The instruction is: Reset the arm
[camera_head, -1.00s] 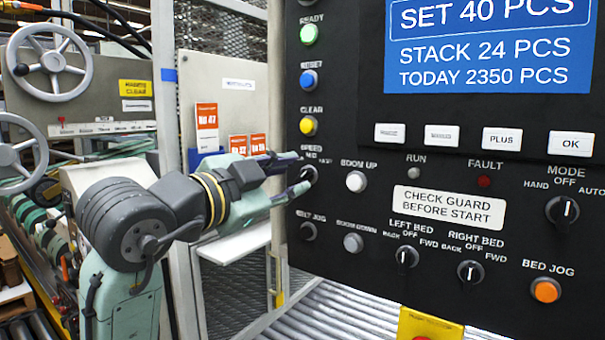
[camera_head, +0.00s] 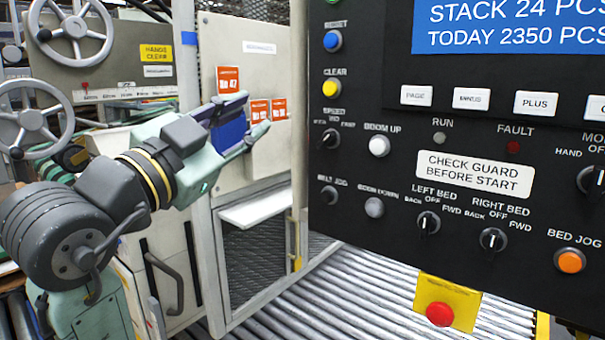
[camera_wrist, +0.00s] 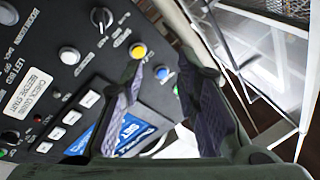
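My gripper (camera_head: 255,112) is in the left half of the head view, to the left of the black control panel (camera_head: 350,166) and apart from it. Its two fingers are spread with nothing between them. The wrist view shows the same open fingers (camera_wrist: 162,66), with the panel tilted behind and to the left. The speed knob (camera_head: 330,138) sits at the panel's left edge, below the yellow clear button (camera_head: 331,88), and nothing touches it. My arm is bent at the lower left of the head view.
A roller bed (camera_head: 350,300) runs below the panel. A red stop button (camera_head: 440,313) on a yellow plate hangs under the panel's edge. A grey cabinet (camera_head: 255,75) with orange labels stands behind my gripper. Handwheels (camera_head: 72,32) are at the upper left.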

